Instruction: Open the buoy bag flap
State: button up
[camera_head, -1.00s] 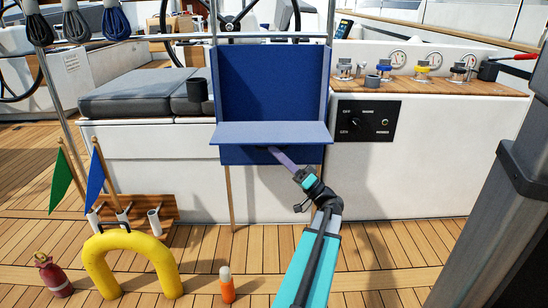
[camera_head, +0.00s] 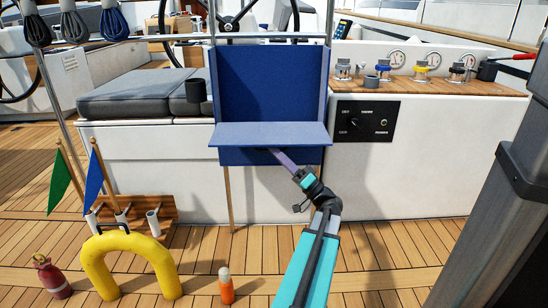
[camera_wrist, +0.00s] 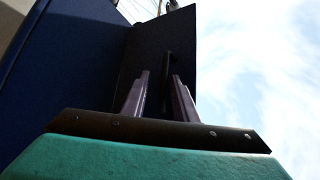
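The blue buoy bag (camera_head: 270,85) hangs upright from the rail, its front open so that the dark blue inside shows. Its lighter blue flap (camera_head: 270,134) is folded down and sticks out roughly level towards me. My gripper (camera_head: 274,152) is just under the flap, its tips partly hidden by it. In the wrist view, the flap's underside (camera_wrist: 150,45) rises ahead and the bag's dark blue side (camera_wrist: 70,75) is on the left. My two fingers (camera_wrist: 160,75) stand apart, with a dark handle-like bar (camera_wrist: 167,85) showing between them. I cannot tell whether they touch it.
A yellow horseshoe buoy (camera_head: 130,245), a red extinguisher (camera_head: 50,277), an orange bottle (camera_head: 226,287) and flags in a wooden rack (camera_head: 150,209) stand on the deck at left. A switch panel (camera_head: 367,121) is right of the bag.

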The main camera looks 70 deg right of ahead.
jog(key=shift+s, duration=0.1)
jog(key=p+v, duration=0.4)
jog(key=v, duration=0.9)
jog(key=shift+s+f, duration=0.25)
